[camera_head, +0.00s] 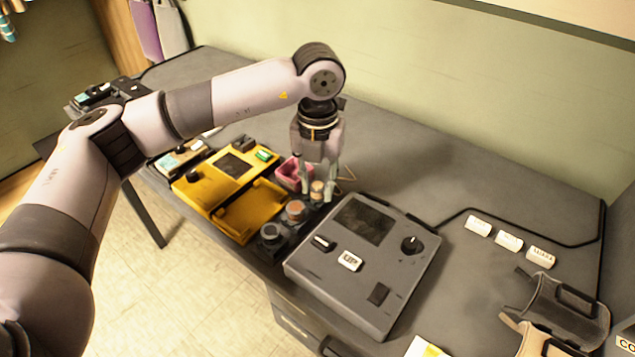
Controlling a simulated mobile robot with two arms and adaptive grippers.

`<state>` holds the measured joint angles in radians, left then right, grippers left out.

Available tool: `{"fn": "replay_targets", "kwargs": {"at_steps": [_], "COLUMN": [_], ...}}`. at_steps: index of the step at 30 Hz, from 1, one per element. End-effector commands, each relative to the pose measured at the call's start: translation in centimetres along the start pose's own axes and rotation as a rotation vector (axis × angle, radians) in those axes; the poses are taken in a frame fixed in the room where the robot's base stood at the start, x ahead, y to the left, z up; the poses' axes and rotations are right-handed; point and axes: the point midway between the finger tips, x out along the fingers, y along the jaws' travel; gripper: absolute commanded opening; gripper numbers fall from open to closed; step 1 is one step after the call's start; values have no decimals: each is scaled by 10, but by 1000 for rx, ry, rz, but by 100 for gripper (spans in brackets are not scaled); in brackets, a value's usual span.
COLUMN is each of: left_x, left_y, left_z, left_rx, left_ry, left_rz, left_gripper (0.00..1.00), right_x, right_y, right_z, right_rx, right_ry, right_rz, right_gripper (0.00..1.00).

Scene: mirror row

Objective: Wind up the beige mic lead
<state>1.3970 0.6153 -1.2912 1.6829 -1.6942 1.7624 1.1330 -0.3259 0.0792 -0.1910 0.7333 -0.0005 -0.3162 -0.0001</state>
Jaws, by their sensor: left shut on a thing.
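My left gripper (318,190) points down over the desk, with its fingertips around a small round beige-topped knob (317,187). It is shut on this knob. The knob is at the far end of a short row on a dark base, with a reddish knob (295,210) and a grey knob (270,232) nearer the front edge. A thin brown wire-like shape (346,179) shows just right of the fingers. I cannot tell whether it is the beige mic lead, and no other lead of that colour is clear.
A grey console (365,265) with a screen stands close right of the knobs. A yellow unit (225,185) and a pink cup (292,172) are to the left. White labelled blocks (508,241) and a dark holder (560,305) are at right. The desk behind is clear.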

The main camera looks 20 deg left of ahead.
Motion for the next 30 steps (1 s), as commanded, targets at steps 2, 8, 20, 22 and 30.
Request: {"fn": "replay_targets", "kwargs": {"at_steps": [2, 8, 20, 22, 30], "left_x": [1, 1, 1, 1, 0], "left_y": [0, 0, 0, 0, 0], "left_z": [0, 0, 0, 0, 0], "left_rx": [37, 134, 338, 374, 473], "left_ry": [0, 0, 0, 0, 0], "left_rz": [0, 0, 0, 0, 0], "left_gripper": [5, 5, 5, 5, 5], "right_x": [0, -1, -6, -8, -14], "right_y": [1, 4, 8, 8, 7], "right_z": [-3, -18, -50, -55, -72], "right_rx": [0, -1, -1, 0, 2], "right_ry": [0, 12, 37, 40, 58], "right_rz": [1, 5, 10, 10, 9], "right_gripper": [40, 40, 40, 40, 40]}}
